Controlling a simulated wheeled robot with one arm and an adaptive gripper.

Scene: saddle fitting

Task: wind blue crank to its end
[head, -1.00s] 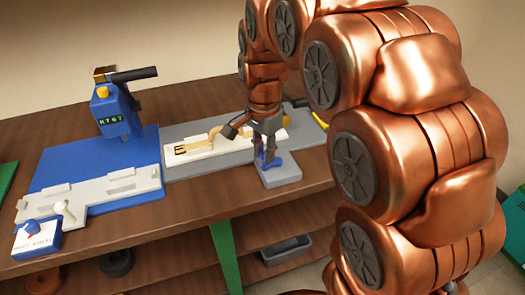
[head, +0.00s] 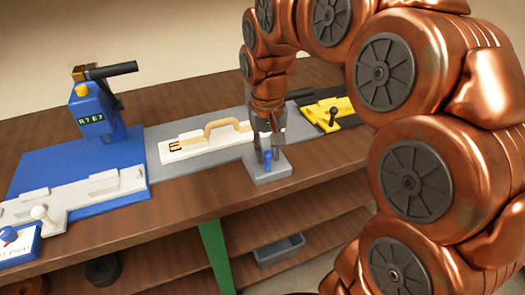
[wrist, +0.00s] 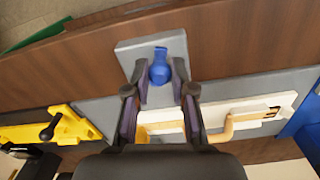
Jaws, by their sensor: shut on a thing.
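The blue crank (head: 267,157) stands on a small grey block at the bench's front edge. In the wrist view the crank (wrist: 160,68) shows as a round blue knob with a short arm pointing toward the top of the picture. My gripper (head: 265,152) reaches down over it from above. In the wrist view its two fingers (wrist: 160,84) lie on either side of the knob, shut on it. The fingers partly hide the crank in the head view.
A white board with a tan strap and buckle (head: 205,142) lies behind the block. A blue machine (head: 95,110) with a display stands at left. A yellow fixture (head: 335,112) with a black knob is at right. A grey bin (head: 279,250) sits on the shelf below.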

